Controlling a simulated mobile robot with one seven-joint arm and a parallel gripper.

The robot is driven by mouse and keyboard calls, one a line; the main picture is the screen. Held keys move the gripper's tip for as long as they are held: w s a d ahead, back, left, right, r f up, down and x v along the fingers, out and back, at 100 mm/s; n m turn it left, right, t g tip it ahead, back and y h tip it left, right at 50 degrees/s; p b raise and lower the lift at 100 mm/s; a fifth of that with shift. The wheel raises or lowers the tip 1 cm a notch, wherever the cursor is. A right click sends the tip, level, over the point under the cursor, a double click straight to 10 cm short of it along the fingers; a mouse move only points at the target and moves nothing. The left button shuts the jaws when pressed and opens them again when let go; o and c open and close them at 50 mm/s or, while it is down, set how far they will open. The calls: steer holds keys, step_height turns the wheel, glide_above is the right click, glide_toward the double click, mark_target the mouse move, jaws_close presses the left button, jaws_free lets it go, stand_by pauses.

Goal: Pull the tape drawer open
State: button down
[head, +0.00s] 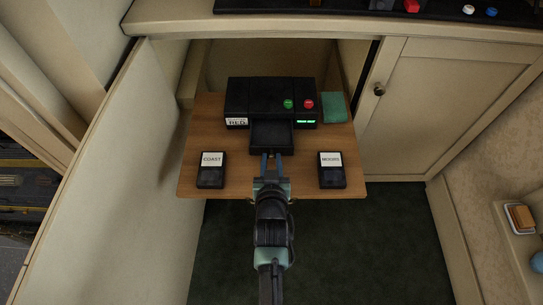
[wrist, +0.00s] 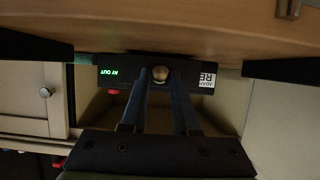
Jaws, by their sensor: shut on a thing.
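A black tape machine (head: 262,92) stands on a wooden board. Its tape drawer (head: 271,134) sticks out of the front toward me, and I cannot see a tape in it. In the wrist view, which is upside down, a round brass knob (wrist: 160,74) sits on the drawer front between my fingertips. My gripper (head: 271,158) is shut on that knob; it also shows in the wrist view (wrist: 160,84).
Two black tapes, "COAST" (head: 211,170) and "MOORS" (head: 332,170), lie left and right of the drawer on the wooden board (head: 225,187). A green button (head: 288,104), red button (head: 309,103) and green cloth (head: 334,107) are nearby. Cabinet panels flank the recess.

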steer(key=s, duration=0.2)
steer(key=s+p, duration=0.1)
steer(key=shift+s+a+r, duration=0.1)
steer(key=shift+s+r, duration=0.1)
steer(key=shift+s, duration=0.15)
steer(key=shift+s+f, duration=0.1)
steer(key=shift+f, duration=0.1)
steer(key=c, duration=0.7)
jaws_free()
steer(key=p+v, duration=0.3)
steer(key=v, duration=1)
